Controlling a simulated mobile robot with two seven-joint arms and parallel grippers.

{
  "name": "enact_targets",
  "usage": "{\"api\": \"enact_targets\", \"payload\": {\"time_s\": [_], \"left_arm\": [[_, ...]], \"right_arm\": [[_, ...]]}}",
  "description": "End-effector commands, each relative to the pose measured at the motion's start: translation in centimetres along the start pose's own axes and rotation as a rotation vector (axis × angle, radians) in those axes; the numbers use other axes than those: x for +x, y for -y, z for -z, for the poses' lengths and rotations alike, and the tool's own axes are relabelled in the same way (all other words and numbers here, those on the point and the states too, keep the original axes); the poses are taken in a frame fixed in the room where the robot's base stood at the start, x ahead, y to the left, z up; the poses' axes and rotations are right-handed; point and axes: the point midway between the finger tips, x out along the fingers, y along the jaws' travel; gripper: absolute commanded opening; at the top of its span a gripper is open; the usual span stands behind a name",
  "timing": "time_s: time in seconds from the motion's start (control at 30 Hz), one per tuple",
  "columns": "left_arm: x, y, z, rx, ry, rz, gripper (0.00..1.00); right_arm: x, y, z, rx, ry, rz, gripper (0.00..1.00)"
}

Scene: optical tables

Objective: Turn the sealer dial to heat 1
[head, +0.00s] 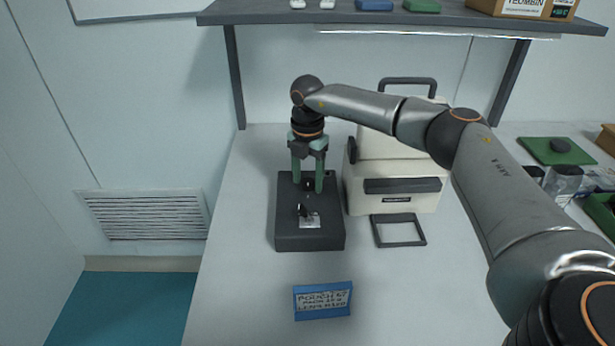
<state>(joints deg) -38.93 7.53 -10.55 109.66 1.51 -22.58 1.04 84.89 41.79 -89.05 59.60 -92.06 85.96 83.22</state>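A low dark grey box (285,235) stands on the bench, with a small light plate (312,222) and a black knob or lever (302,210) on its top. A second small dark knob (308,186) shows near the back of the top. My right gripper (308,187) points down over the back of the box, its two green fingers apart on either side of that knob. I cannot tell whether they touch it. A cream machine (393,199) with a dark front panel stands right of the box. Which one is the sealer is not clear. My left gripper is out of view.
A dark square frame (376,232) lies in front of the cream machine. A blue sign (322,315) stands at the front of the bench (240,270). A shelf (400,17) runs overhead. Jars (563,183) and a green mat (540,152) are at right. The bench's left side is clear.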

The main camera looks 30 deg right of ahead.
Motion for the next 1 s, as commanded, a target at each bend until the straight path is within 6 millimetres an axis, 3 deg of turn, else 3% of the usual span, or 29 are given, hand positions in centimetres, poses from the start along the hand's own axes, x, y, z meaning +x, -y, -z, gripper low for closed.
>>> {"api": "enact_targets", "payload": {"time_s": [0.07, 0.5, 1.0], "left_arm": [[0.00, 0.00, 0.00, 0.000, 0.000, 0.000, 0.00], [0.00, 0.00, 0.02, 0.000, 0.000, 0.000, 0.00], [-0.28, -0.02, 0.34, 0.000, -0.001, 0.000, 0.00]], "right_arm": [[-0.02, -0.01, 0.02, -0.001, 0.000, 0.000, 0.50], [-0.04, 0.00, 0.03, -0.001, 0.000, 0.000, 0.01], [-0.13, 0.02, 0.05, -0.063, -0.002, 0.001, 0.00]]}}
